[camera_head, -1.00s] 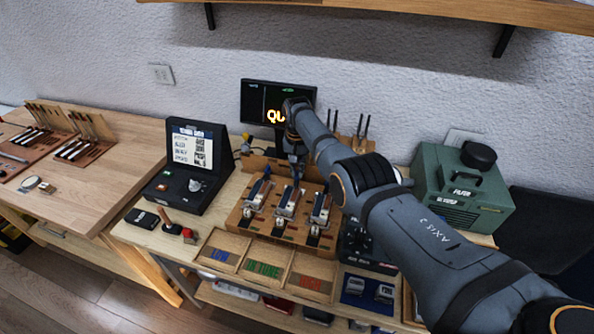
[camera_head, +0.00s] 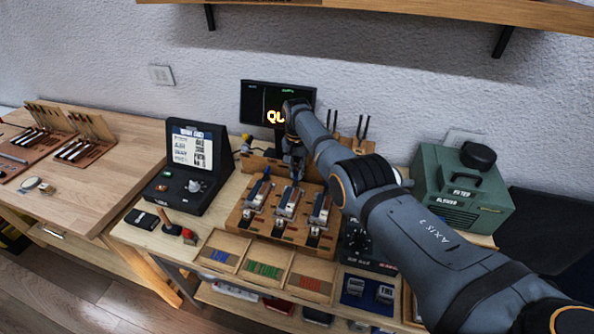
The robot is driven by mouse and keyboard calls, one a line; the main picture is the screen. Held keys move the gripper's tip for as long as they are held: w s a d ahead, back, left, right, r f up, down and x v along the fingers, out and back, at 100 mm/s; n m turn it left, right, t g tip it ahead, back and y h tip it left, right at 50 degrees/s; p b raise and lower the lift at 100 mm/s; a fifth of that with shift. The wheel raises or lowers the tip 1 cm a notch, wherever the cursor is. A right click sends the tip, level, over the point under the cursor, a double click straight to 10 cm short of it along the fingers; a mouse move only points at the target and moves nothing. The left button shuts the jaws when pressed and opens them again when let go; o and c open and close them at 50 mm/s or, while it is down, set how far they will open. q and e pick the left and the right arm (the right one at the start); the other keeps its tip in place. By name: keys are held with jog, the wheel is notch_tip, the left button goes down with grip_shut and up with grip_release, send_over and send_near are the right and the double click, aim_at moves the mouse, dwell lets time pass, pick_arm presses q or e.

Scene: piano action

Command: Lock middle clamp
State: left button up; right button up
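A wooden fixture (camera_head: 243,221) on the bench carries three metal clamps side by side. The middle clamp (camera_head: 288,202) sits between the left clamp (camera_head: 258,194) and the right clamp (camera_head: 320,211). My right arm reaches in from the lower right, and my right gripper (camera_head: 296,177) points down at the back end of the middle clamp. Its fingers are small and dark here, so I cannot tell whether they are open or touch the clamp. My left gripper is not in view.
A monitor (camera_head: 252,103) stands behind the fixture. A black console (camera_head: 163,187) is to the left and a green box (camera_head: 432,197) to the right. A shelf (camera_head: 400,8) hangs above.

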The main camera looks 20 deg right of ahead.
jog(key=o, duration=0.5)
jog(key=shift+s+f, duration=0.15)
jog(key=shift+o, duration=0.2)
notch_tip(320, 180, up, 12)
